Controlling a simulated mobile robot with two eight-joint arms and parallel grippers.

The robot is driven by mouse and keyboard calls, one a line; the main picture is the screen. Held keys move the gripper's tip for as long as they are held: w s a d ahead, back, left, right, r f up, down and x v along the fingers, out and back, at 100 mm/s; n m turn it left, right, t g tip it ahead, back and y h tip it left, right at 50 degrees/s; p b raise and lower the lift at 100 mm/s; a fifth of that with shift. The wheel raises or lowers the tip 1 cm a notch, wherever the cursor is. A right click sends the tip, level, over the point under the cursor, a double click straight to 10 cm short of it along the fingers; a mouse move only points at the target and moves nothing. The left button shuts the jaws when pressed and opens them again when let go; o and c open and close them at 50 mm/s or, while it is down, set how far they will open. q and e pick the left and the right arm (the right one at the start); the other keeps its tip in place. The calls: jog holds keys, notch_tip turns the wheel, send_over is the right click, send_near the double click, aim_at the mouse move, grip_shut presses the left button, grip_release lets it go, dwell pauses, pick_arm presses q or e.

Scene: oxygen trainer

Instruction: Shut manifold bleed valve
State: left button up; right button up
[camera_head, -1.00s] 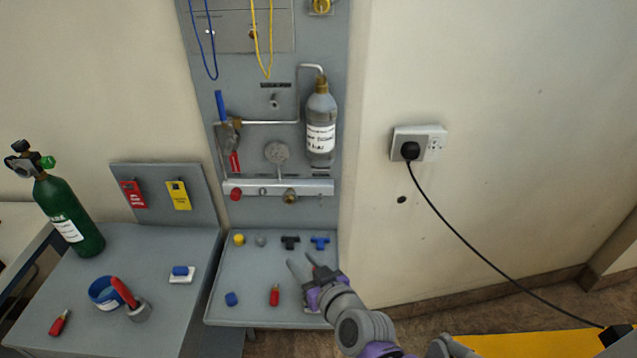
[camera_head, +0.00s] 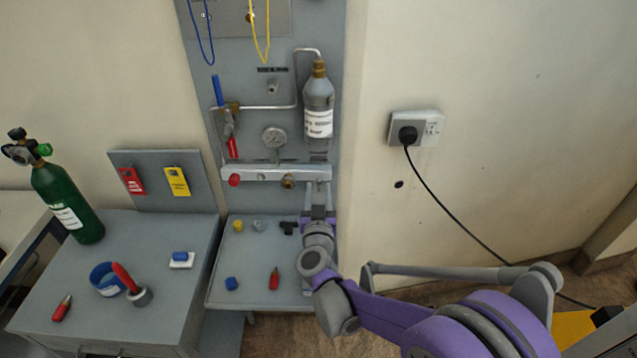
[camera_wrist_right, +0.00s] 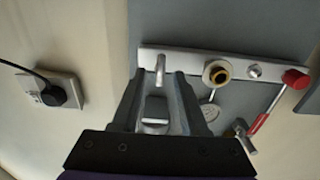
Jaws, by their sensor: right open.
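The manifold (camera_head: 262,174) is a silver bar across the grey panel, with a red knob (camera_head: 234,180) at its left and a brass fitting (camera_head: 288,182) farther right. My right gripper (camera_head: 318,188) is open at the manifold's right end. In the right wrist view the manifold (camera_wrist_right: 195,60) runs across the top. A small silver lever or stem (camera_wrist_right: 160,68), perhaps the bleed valve, shows between the tips of my right gripper (camera_wrist_right: 161,76); I see no finger closed on it. My left gripper is not in view.
Below the manifold, a grey shelf (camera_head: 255,298) carries a yellow cap, a black tee (camera_head: 289,228), a blue cap (camera_head: 232,284) and a red item (camera_head: 274,280). A grey bottle (camera_head: 318,105) hangs above. A plugged socket (camera_head: 417,127) is on the right wall.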

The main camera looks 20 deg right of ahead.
aim_at(318, 186)
jog(key=shift+x, duration=1.5)
jog(key=shift+c, duration=0.3)
grip_shut()
